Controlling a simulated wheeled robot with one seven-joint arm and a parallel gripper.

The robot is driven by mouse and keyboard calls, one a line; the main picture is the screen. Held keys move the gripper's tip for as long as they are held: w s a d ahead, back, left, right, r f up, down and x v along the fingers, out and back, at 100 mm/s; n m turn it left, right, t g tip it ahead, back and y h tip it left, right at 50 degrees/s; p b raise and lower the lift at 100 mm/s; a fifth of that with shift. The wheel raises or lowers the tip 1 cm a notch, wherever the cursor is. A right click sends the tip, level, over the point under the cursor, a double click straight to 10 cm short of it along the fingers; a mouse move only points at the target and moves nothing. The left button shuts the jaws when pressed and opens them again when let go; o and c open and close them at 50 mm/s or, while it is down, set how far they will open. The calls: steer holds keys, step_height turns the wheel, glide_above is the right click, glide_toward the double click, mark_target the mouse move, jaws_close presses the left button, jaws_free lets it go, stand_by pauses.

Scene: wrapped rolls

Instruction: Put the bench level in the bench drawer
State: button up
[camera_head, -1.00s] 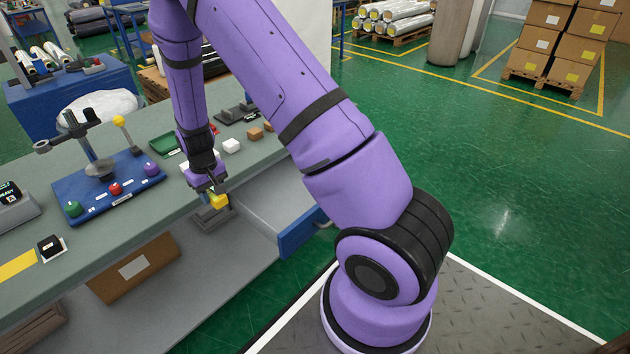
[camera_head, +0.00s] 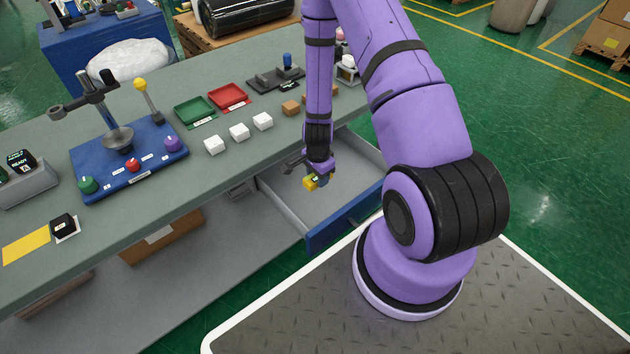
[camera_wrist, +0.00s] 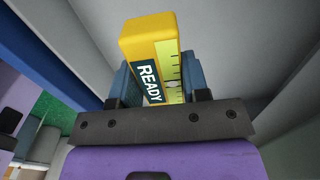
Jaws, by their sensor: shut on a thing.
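The bench level is a small yellow block (camera_head: 311,183) held at the end of my arm in the head view. In the wrist view the level (camera_wrist: 150,40) shows a dark "READY" label and a marked scale, between the two blue fingers. My gripper (camera_head: 316,178) is shut on it. The bench drawer (camera_head: 345,217) is pulled out, with a blue front and a grey inside. My gripper and the level appear over the drawer's opening, toward its left side. I cannot tell the exact height above the drawer floor.
On the bench top (camera_head: 180,225) are white blocks (camera_head: 239,132), brown blocks (camera_head: 291,108), a green tray (camera_head: 195,109) and a red tray (camera_head: 228,96). A blue fixture board (camera_head: 125,172) with knobs stands at left. The visible drawer floor looks empty.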

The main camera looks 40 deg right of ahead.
mark_target(317, 198)
steer(key=shift+a+f, duration=0.1)
steer(key=shift+f, duration=4.05)
steer(key=shift+f, duration=0.1)
steer(key=o, duration=1)
step_height(317, 198, up, 12)
steer(key=shift+r, duration=0.25)
